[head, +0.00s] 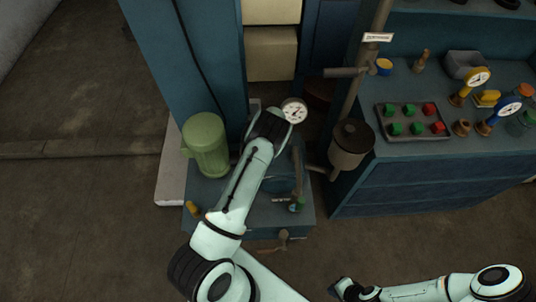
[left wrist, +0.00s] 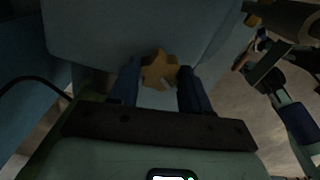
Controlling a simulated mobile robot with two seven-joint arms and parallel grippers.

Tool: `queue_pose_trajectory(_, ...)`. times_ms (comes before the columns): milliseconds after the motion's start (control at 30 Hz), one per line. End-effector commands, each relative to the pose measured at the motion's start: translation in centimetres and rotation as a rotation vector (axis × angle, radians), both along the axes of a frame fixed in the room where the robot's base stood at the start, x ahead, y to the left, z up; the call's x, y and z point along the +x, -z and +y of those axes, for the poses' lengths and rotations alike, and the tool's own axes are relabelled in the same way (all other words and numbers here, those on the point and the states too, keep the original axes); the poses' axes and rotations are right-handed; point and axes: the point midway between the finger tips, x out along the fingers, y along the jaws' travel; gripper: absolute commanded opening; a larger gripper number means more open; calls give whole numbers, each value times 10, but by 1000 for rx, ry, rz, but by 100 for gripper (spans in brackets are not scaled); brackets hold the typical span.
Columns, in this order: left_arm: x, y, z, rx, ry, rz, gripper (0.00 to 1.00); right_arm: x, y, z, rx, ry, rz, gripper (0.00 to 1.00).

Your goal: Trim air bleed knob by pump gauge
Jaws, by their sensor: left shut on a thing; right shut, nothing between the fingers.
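The pump gauge (head: 293,110), a round white dial with a dark needle, stands at the back of the pump unit in the head view. My left gripper (head: 268,124) reaches up just left of the gauge, and its fingertips are mostly hidden there. In the left wrist view, the air bleed knob (left wrist: 160,69), yellow-brown with star-like lobes, sits between the two dark blue fingers of my left gripper (left wrist: 158,86), which is shut on it. The head view does not show this knob. My right gripper (head: 339,290) is shut and empty at the bottom, over the floor.
A green motor (head: 206,144) stands left of my left arm. A lidded grey pot (head: 352,143) and a vertical pipe stand to the right. The blue bench holds a tray (head: 412,134) of green and red blocks, plus gauges. A brown valve handle (head: 284,240) shows in front.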

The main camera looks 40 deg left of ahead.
Motion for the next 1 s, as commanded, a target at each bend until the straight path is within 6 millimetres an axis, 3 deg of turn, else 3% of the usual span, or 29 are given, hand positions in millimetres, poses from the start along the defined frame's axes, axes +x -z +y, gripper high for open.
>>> queue_pose_trajectory(367,1,-1,0,0,-2,-4,17,0,0,0,0,0,0,0)
queue_pose_trajectory(400,1,-1,0,0,-2,-4,60,0,0,0,0,0,0,0)
queue_pose_trajectory(433,1,-1,0,1,-2,-3,70,0,0,0,0,0,0,0)
queue_pose_trajectory(467,1,-1,0,1,-2,-3,73,0,0,0,0,0,0,0)
queue_pose_trajectory(800,1,-4,0,0,-1,-3,73,0,0,0,0,0,0,0)
queue_pose_trajectory(1000,2,-34,-1,0,-2,-6,73,0,0,0,0,0,0,0)
